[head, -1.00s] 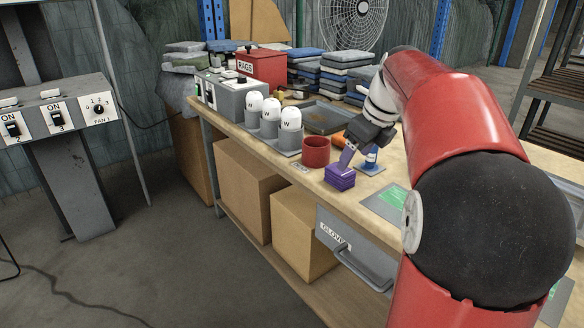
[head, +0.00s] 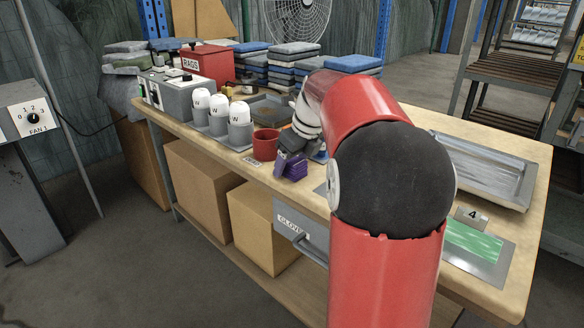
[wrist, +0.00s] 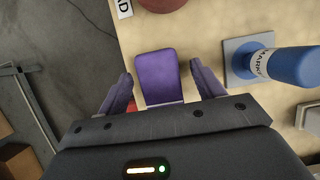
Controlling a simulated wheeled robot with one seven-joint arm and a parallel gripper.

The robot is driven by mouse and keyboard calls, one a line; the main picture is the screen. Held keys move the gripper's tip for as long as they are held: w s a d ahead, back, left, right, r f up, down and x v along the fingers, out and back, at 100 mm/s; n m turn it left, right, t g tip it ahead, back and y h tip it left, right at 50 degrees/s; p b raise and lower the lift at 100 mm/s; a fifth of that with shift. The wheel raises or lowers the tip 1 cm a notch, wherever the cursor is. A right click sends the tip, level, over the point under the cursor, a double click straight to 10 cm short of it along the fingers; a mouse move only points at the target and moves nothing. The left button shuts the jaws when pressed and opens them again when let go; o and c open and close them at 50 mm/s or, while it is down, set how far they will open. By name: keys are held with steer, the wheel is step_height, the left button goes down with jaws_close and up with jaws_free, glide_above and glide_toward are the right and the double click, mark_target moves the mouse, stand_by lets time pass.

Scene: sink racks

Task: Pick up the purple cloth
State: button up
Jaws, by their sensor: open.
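The purple cloth (head: 297,172) lies folded like a small block near the front edge of the wooden bench, in front of the red cup. In the wrist view the cloth (wrist: 157,76) shows between my two fingers. My gripper (wrist: 162,80) is open, with one finger on each side of the cloth and a visible gap on both sides. In the head view my gripper (head: 290,158) is over the cloth and hides part of it. I cannot tell how far down the fingers reach beside it.
The red cup (head: 265,145) is just behind and left. White-capped bottles (head: 218,115) stand further left.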

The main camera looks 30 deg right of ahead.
steer(key=c, duration=1.1)
steer(key=shift+o, duration=0.2)
steer(key=shift+r, duration=0.1)
step_height(320, 180, up, 20)
steer(key=p, duration=0.2)
